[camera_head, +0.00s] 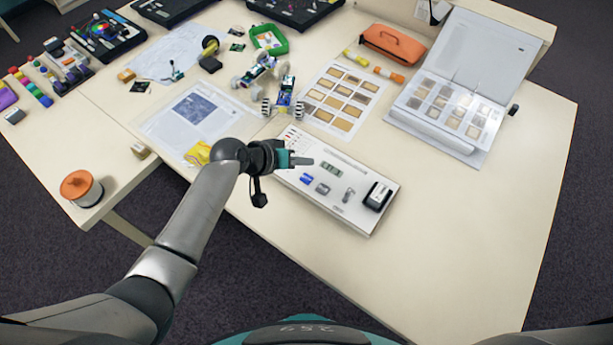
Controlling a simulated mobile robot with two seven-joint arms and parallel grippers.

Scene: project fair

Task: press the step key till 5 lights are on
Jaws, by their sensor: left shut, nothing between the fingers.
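A white board with small parts (353,179) lies on the table in front of me. It carries a small greenish part (331,169), a blue part (306,178), a grey-blue part (322,188), a silver part (348,195) and a black box (378,195) at its right end. I cannot tell which part is the step key, nor whether any lights are on. My left gripper (308,161) is shut and empty, over the left part of the board, hiding some of it. I cannot tell whether it touches. My right gripper is out of view.
A small wheeled robot (284,103) and a sheet of brown samples (342,97) lie just behind the board. An open binder (450,105) and an orange pouch (394,43) are at the back right. An orange spool (82,188) stands at left. The table's front right is clear.

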